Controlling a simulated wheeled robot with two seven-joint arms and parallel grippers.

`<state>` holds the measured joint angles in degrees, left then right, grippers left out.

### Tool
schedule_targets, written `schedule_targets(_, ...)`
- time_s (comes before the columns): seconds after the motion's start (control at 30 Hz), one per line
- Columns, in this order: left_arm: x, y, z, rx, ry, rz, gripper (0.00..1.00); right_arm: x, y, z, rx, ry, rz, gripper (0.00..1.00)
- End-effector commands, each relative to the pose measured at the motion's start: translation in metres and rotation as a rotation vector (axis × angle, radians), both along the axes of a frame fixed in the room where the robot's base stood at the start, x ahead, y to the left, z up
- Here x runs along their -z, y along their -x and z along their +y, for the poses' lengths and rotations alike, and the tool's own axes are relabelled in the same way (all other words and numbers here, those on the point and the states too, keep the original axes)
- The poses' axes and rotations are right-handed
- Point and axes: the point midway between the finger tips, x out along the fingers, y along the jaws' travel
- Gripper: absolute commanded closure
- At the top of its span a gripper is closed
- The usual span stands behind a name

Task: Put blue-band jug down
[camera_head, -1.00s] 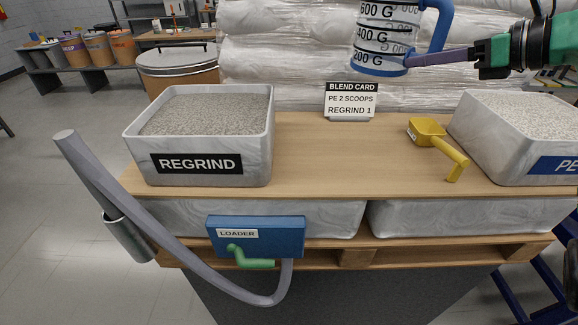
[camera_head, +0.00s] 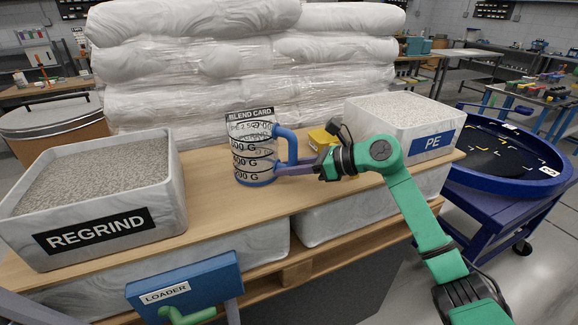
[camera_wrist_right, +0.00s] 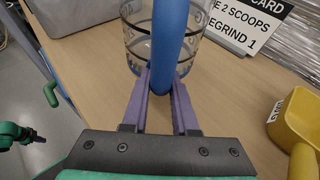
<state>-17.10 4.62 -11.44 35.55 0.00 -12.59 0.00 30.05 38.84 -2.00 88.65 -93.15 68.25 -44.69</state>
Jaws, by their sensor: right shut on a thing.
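The blue-band jug (camera_head: 255,160) is clear with a blue base band, a blue handle and black gram marks. It is upright at the middle of the wooden board (camera_head: 210,203), in front of the blend card (camera_head: 249,114). Its base looks at or very close to the board; I cannot tell if it touches. My right gripper (camera_head: 285,170) is shut on the jug's handle from the right. In the right wrist view its purple fingers (camera_wrist_right: 160,95) flank the blue handle (camera_wrist_right: 169,40). What looks like my left gripper (camera_wrist_right: 38,138) shows small at that view's left edge; its jaws are unclear.
The regrind bin (camera_head: 165,215) stands left, the PE bin (camera_head: 432,143) back right. A yellow scoop (camera_head: 320,138) lies behind my right gripper. Wrapped white sacks (camera_head: 240,60) rise behind. The loader box (camera_head: 185,285) is at the front edge. Board between regrind bin and jug is clear.

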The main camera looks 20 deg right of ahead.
Motion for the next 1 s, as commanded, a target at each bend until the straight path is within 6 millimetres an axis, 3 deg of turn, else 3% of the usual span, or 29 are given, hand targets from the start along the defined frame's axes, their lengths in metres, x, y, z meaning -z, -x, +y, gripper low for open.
schedule_targets(0.33,0.005,0.001,0.0,-0.001,0.0,0.002,1.0,0.006,0.0,0.0,0.0,0.0,-0.003,1.0)
schedule_targets(0.37,0.005,0.001,0.0,-0.001,-0.001,0.003,1.0,0.006,0.0,0.0,-0.001,0.001,-0.001,0.69)
schedule_targets(0.43,0.003,0.002,0.0,-0.001,-0.001,0.003,1.0,0.005,0.0,0.0,0.0,0.0,-0.001,0.43)
schedule_targets(0.83,-0.003,0.002,0.0,0.0,0.0,0.003,1.0,-0.001,0.0,0.0,0.0,0.0,-0.001,0.43)
schedule_targets(1.0,0.016,0.002,0.0,0.0,0.0,0.003,1.0,-0.004,0.018,-0.022,0.001,0.007,-0.003,0.43)
